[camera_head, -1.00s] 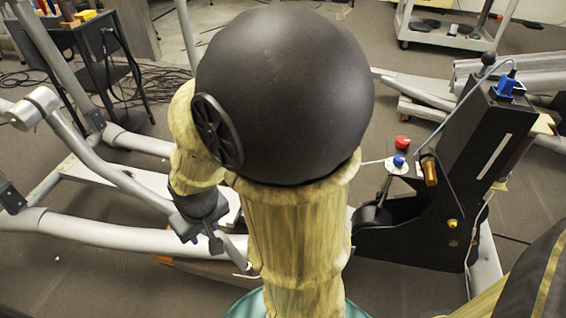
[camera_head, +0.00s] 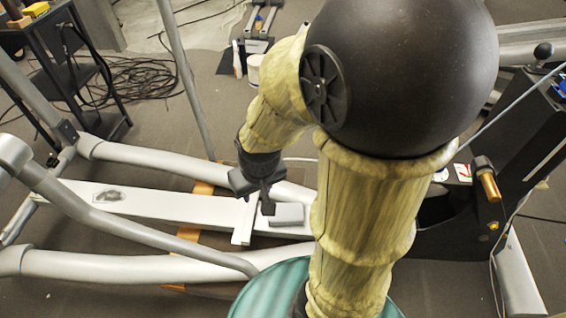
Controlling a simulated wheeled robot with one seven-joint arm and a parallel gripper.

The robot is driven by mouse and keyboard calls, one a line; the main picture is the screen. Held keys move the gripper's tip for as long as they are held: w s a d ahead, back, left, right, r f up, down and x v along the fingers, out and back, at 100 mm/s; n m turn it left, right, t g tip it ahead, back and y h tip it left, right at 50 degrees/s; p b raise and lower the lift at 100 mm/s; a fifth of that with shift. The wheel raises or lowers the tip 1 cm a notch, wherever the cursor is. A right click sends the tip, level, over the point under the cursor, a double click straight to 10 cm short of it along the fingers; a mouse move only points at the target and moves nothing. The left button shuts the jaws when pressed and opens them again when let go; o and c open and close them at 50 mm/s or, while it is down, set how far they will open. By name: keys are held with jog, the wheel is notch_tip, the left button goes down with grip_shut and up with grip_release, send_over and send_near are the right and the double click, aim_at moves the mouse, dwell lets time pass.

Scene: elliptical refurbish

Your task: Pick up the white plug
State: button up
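I cannot make out a white plug for certain. My gripper (camera_head: 266,204) is dark and points down over the white centre rail (camera_head: 150,205) of the elliptical machine. A small light grey block (camera_head: 287,215) shows just right of the fingertips, on or above the rail; I cannot tell whether it is the plug or whether the fingers touch it. The fingers are small and seen from above, so their opening is unclear. My arm hides part of the rail's right end and the floor behind it.
Thick grey tubes (camera_head: 130,262) of the elliptical frame run on both sides of the rail. The black console housing (camera_head: 525,125) with a copper-coloured knob (camera_head: 489,186) stands at right. A black cart (camera_head: 70,75) and loose cables (camera_head: 140,85) are at upper left.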

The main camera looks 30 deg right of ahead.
jog(key=shift+w+d, duration=0.1)
jog(key=shift+w, duration=0.25)
jog(key=shift+o, duration=0.6)
jog(key=shift+s, duration=0.1)
jog(key=shift+o, duration=0.4)
jog(key=w+d+f+m+b, duration=0.1)
jog(key=w+d+f, duration=0.15)
jog(key=w, duration=0.35)
jog(key=w+d+f+m+h+b, duration=0.1)
jog(key=w+d+f, duration=0.1)
jog(key=w+f, duration=0.3)
jog(key=w+d+f+m+b, duration=0.2)
jog(key=w+d+f, duration=0.1)
jog(key=w, duration=0.4)
jog(key=w+d+f+m+b, duration=0.1)
jog(key=w+d+f, duration=0.4)
jog(key=f, duration=0.4)
jog(key=w+d+f+m+t+h+b, duration=0.1)
jog(key=w+d+f, duration=0.3)
jog(key=w+f, duration=0.4)
jog(key=shift+w+d+f+m+h+b, duration=0.25)
jog(key=shift+d+f+m+h+b, duration=0.1)
jog(key=shift+f+m+b, duration=0.15)
jog(key=shift+f, duration=0.1)
